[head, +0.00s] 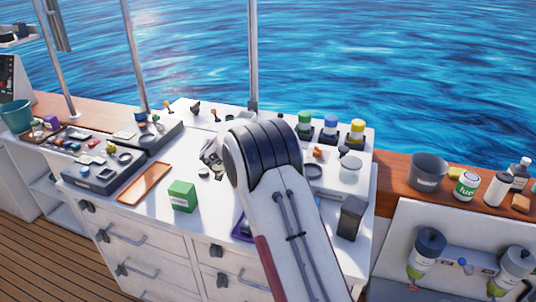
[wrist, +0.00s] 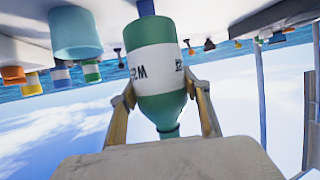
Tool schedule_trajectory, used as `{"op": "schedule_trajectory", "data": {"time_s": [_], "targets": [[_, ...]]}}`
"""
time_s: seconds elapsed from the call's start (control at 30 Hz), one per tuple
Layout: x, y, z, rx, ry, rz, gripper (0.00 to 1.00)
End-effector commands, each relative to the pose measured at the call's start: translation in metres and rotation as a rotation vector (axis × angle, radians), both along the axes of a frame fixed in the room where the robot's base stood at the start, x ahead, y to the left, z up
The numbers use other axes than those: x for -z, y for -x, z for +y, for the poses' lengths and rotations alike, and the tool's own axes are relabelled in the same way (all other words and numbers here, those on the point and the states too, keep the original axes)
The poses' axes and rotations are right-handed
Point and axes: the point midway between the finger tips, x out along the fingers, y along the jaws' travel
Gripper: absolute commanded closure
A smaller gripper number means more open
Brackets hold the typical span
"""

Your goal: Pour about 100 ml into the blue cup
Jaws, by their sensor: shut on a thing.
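My gripper (wrist: 162,90) is shut on a green bottle (wrist: 157,75) with a white label, in the wrist view. That view is upside down, so the bottle's neck points up and it stands roughly upright, with a slight tilt. A small dark blue thing (wrist: 146,7) shows by the bottle's base, mostly cut off.
A green box (head: 182,196) and orange tray (head: 146,182) lie left of my arm.

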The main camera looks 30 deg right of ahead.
Motion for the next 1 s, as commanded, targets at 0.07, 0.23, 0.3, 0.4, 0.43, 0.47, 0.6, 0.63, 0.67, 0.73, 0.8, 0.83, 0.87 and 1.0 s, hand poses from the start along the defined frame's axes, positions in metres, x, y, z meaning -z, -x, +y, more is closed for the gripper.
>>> {"op": "schedule_trajectory", "data": {"time_s": [0.07,0.23,0.3,0.4,0.43,0.47,0.6,0.63,0.67,0.73,0.8,0.83,0.87,1.0], "targets": [[0.001,0.002,-0.006,0.023,0.001,-0.002,0.84],[0.009,0.01,-0.019,0.058,0.001,-0.001,0.84],[0.009,0.01,-0.019,0.053,0.002,-0.003,0.84],[0.01,0.011,-0.019,0.042,0.002,-0.003,0.84],[0.01,0.011,-0.019,0.039,0.0,-0.003,0.84],[0.01,0.011,-0.018,0.036,0.0,-0.003,0.84],[0.01,0.01,-0.018,0.025,0.001,-0.002,0.84],[0.01,0.01,-0.018,0.024,0.0,-0.002,0.84],[0.01,0.01,-0.018,0.023,0.0,-0.002,0.84],[0.01,0.01,-0.018,0.022,0.0,-0.003,0.84],[0.01,0.01,-0.018,0.022,0.0,-0.003,0.84],[0.01,0.01,-0.018,0.022,0.0,-0.003,0.84],[0.01,0.01,-0.018,0.022,0.0,-0.003,0.84],[0.01,0.01,-0.018,0.023,-0.004,-0.003,0.84]]}}
